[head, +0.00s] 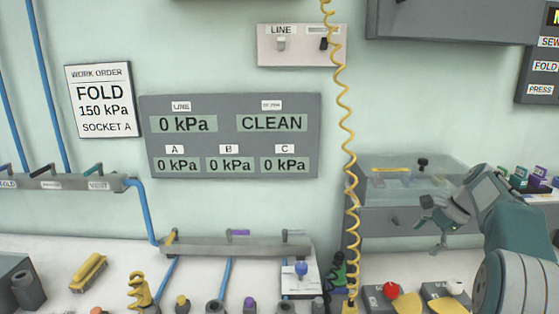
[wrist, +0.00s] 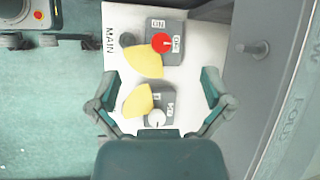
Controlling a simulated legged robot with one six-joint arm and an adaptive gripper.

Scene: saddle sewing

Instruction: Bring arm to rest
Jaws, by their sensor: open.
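My gripper (head: 437,217) is on the right side of the head view, held in the air in front of a grey cabinet with a clear cover. In the wrist view my gripper (wrist: 160,100) has its two fingers spread wide with nothing between them. Beyond the fingers lies a white panel marked MAIN (wrist: 115,70). It carries a red knob (wrist: 162,43) and a white knob (wrist: 156,118), each on a grey block beside a yellow flap. The red knob (head: 391,290) and white knob (head: 455,287) also show in the head view, below my gripper.
A coiled yellow hose (head: 345,110) hangs left of my arm. The grey cabinet (head: 385,220) stands behind my gripper. A display panel (head: 230,137) reads 0 kPa and CLEAN. A work order sign (head: 103,101) reads FOLD, 150 kPa, SOCKET A. Sockets and fittings line the bench front.

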